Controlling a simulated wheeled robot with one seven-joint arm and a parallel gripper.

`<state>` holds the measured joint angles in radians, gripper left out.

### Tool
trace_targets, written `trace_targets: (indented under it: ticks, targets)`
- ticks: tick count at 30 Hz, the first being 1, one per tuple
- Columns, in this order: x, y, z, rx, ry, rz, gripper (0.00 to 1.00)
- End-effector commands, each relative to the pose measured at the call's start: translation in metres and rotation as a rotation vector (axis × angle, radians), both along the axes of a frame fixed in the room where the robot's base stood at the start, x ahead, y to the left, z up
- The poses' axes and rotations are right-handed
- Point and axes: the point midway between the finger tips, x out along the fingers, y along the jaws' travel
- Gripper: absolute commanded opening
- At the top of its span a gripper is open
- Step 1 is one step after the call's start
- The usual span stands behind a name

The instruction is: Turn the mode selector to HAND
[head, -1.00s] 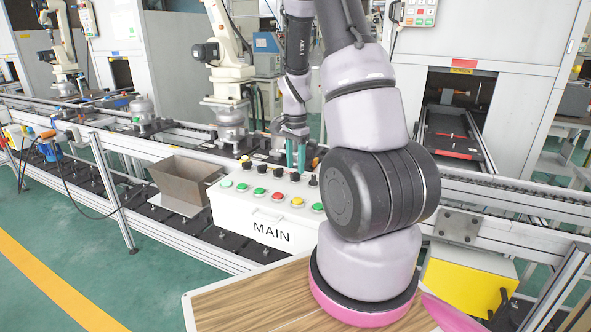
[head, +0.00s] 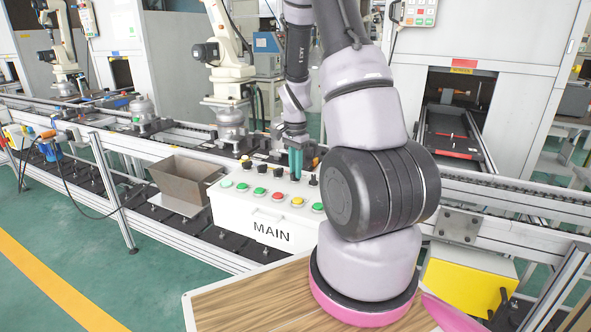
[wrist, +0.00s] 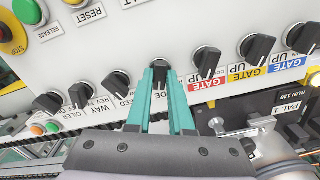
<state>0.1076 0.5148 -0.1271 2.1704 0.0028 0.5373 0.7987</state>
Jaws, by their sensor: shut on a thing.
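The control box (head: 255,222) marked MAIN stands in front of the conveyor, with a row of black knobs on its top. In the wrist view, my gripper (wrist: 161,76) has its two teal fingers closed on either side of one black knob (wrist: 160,72). The label by this knob is mostly hidden by a finger; only "DE" shows, which fits the mode selector. The knob's pointer and position marks are hidden or too small to read. In the head view, my gripper (head: 296,165) points down at the box's back row, and the fingers hide the gripped knob.
Other black knobs flank the gripped one closely, including a red-labelled GATE knob (wrist: 206,62) and a plain knob (wrist: 117,80). Coloured push buttons (head: 277,197) line the box's front. An open metal bin (head: 184,180) stands left of it.

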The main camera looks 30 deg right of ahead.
Motion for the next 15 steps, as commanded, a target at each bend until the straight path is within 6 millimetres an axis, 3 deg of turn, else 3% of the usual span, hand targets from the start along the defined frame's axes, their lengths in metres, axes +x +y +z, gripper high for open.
trace_targets:
  ticks: [15]
  targets:
    - [0.0003,-0.0002,0.0003,0.000,-0.001,0.340,0.00]
